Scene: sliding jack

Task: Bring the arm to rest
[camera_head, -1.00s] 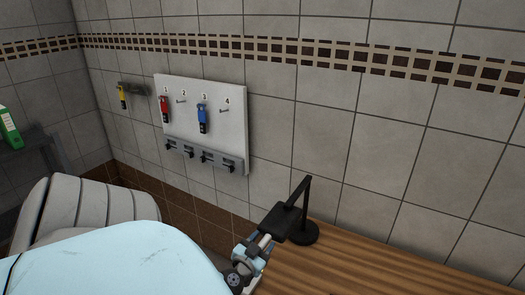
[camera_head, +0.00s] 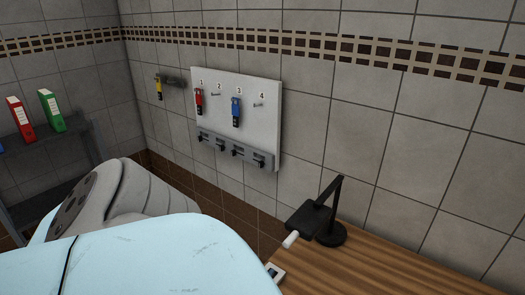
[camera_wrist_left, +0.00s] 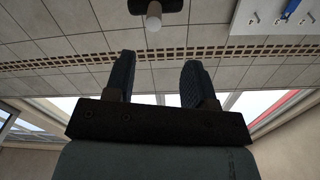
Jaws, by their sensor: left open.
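My left arm comes in as a broad pale blue shape from the lower left of the head view. Only a small part of my left gripper (camera_head: 273,273) shows there, by the table's left edge, just below a white cylinder (camera_head: 291,240). The cylinder is at the head of a black desk lamp (camera_head: 331,234). In the left wrist view my left gripper (camera_wrist_left: 158,70) has its two dark fingers wide apart with nothing between them. The white cylinder (camera_wrist_left: 153,16) is beyond the fingertips, apart from them. My right gripper is not in view.
A wooden table (camera_head: 390,270) is at the lower right, mostly clear. A white wall board (camera_head: 264,125) holds a red jack (camera_head: 199,102) and a blue jack (camera_head: 236,112) on numbered hooks. A yellow one (camera_head: 159,88) hangs left. Binders (camera_head: 52,110) stand on a shelf.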

